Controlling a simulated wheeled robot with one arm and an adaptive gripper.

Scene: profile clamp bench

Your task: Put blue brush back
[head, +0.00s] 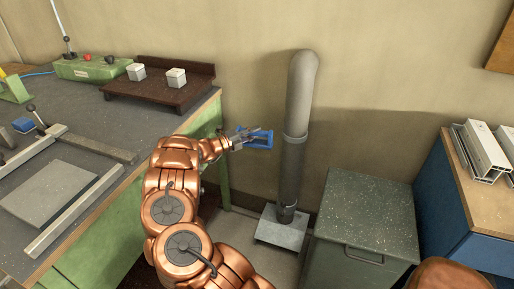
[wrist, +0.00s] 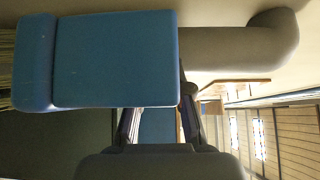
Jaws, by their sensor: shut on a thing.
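The blue brush (head: 260,139) is held in my gripper (head: 243,138), in the air past the right end of the bench and in front of the grey pipe. In the wrist view the blue brush (wrist: 115,58) fills the upper left, with pale bristles at the far left edge. My gripper (wrist: 158,118) is shut on it, and the brush body hides the fingertips.
The green bench (head: 110,110) carries a dark tray (head: 160,92) with two pale blocks, a metal plate and rails, and a small blue block (head: 23,125). The upright grey pipe (head: 294,150) stands close behind the brush. A grey-green cabinet (head: 365,215) stands right.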

